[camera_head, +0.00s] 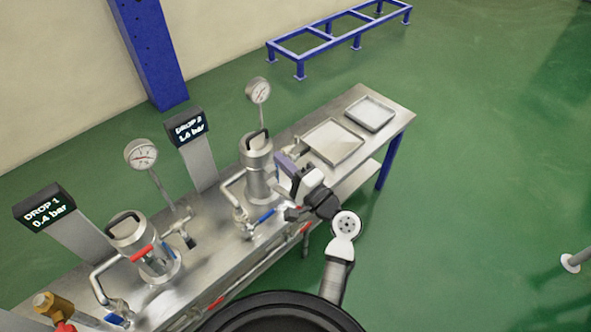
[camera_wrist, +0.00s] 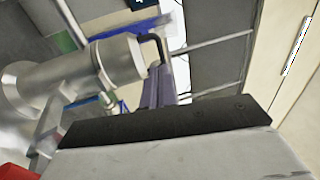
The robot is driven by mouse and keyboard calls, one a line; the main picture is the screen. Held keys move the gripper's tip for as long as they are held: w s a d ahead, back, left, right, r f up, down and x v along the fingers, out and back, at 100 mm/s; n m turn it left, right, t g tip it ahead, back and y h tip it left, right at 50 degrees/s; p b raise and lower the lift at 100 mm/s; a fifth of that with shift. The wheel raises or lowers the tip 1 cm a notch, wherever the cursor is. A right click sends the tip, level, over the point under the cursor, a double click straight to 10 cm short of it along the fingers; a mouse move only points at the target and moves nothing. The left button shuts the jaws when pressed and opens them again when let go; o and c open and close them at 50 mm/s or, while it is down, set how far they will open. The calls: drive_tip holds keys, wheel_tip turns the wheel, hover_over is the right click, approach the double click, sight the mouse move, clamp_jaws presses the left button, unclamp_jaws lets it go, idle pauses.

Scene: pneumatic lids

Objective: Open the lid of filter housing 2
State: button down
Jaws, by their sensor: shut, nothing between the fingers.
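Filter housing 2 (camera_head: 258,178) is an upright steel cylinder on the bench, under the "DROP 2" display (camera_head: 190,127), which reads 1.6 bar. Its lid (camera_head: 255,145) sits closed on top and has a black bar handle (camera_head: 258,137). My gripper (camera_head: 287,163) is just right of the housing, below the handle's height in the picture. In the wrist view the shut purple-grey fingers (camera_wrist: 162,88) point toward the black handle (camera_wrist: 152,40) and the lid (camera_wrist: 122,58). They overlap near the handle's end; I cannot tell whether they touch it. Nothing is held.
A blue-handled valve (camera_head: 264,216) sits at the housing's foot, and a gauge (camera_head: 258,91) stands behind. Housing 1 (camera_head: 148,256) is to the left, with a display (camera_head: 45,209) reading 0.4 bar. Two trays (camera_head: 335,142) (camera_head: 370,112) lie at the bench's right end.

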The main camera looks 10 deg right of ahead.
sight(258, 146)
drive_tip(key=p+x, duration=0.1)
drive_tip(key=x, duration=0.5)
drive_tip(key=shift+w+a+r, duration=0.1)
drive_tip(key=shift+w+a, duration=0.1)
drive_tip(key=shift+p, duration=0.35)
